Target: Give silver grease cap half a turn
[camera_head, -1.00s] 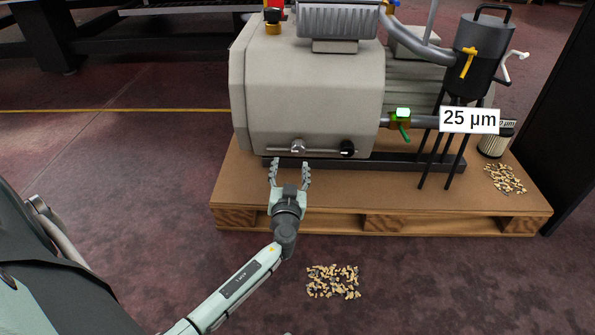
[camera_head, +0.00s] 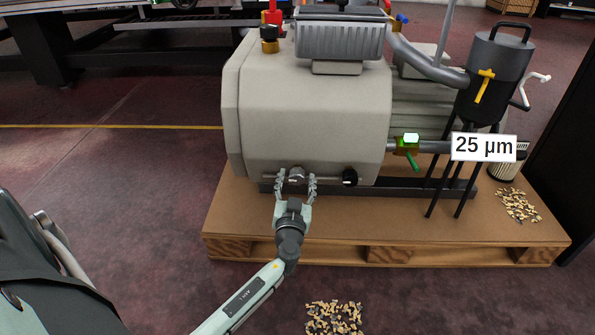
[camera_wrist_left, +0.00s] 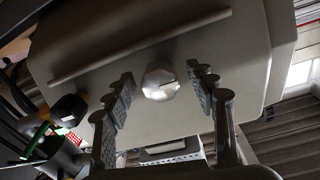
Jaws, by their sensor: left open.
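The silver grease cap (camera_head: 296,174) sits low on the front of the beige pump housing (camera_head: 310,120). In the left wrist view the gripper (camera_wrist_left: 158,95) has a visible gap between each finger pad and the cap. A black cap (camera_head: 349,177) is on the same housing to the right. My right gripper is not in view.
The pump stands on a wooden pallet (camera_head: 235,222). A green-handled valve (camera_head: 410,146), a dark cylinder (camera_head: 492,78) and a "25 µm" sign (camera_head: 483,148) are to the right. Loose pellets lie on the floor (camera_head: 333,318) and on the pallet (camera_head: 518,205).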

